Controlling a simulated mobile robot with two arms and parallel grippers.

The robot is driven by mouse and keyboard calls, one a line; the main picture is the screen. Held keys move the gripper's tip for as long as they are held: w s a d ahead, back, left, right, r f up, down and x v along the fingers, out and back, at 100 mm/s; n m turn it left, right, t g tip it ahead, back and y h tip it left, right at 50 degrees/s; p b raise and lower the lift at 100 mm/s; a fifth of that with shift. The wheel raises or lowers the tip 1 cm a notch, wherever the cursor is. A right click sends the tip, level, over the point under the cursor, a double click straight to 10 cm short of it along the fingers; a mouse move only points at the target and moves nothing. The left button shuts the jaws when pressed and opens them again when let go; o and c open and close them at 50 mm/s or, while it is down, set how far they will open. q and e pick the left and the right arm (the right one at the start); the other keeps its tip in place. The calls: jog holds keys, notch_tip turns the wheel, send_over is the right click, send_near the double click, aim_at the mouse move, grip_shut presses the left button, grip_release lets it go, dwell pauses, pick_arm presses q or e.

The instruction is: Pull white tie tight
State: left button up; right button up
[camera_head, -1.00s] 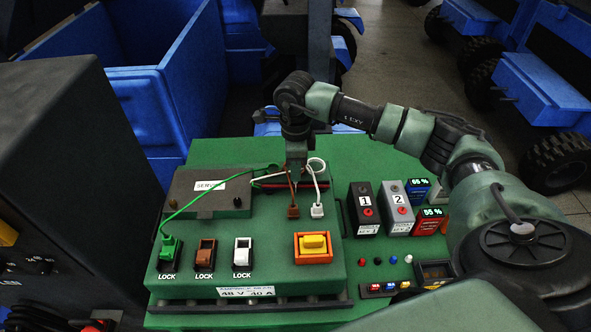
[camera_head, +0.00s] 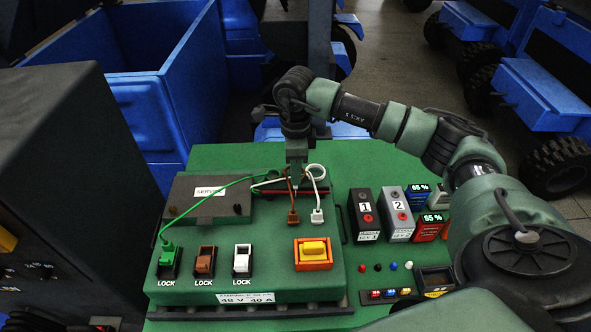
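The white cable (camera_head: 315,176) loops up beside my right gripper and ends in a white plug (camera_head: 316,216) hanging on the green box. A brown cable with a brown plug (camera_head: 292,216) hangs left of it. My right gripper (camera_head: 295,187) points down at the cables by a dark red strip (camera_head: 312,188). Its fingertips are small and overlap the cables, so I cannot tell whether they are shut on one. A separate white tie cannot be made out. My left gripper is not in view.
A green plug (camera_head: 168,248), a brown socket (camera_head: 205,260) and a white socket (camera_head: 242,257) line the front, marked LOCK. A yellow switch (camera_head: 313,250) is to their right. Boxes marked 1 (camera_head: 363,214) and 2 (camera_head: 395,212) stand further right. A grey server box (camera_head: 212,197) is at left.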

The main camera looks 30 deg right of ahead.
jog(key=shift+r, duration=0.1)
jog(key=shift+r+b, duration=0.35)
jog(key=shift+r, duration=0.05)
notch_tip(320, 180, up, 7)
jog(key=shift+f+b, duration=0.1)
jog(key=shift+b, duration=0.85)
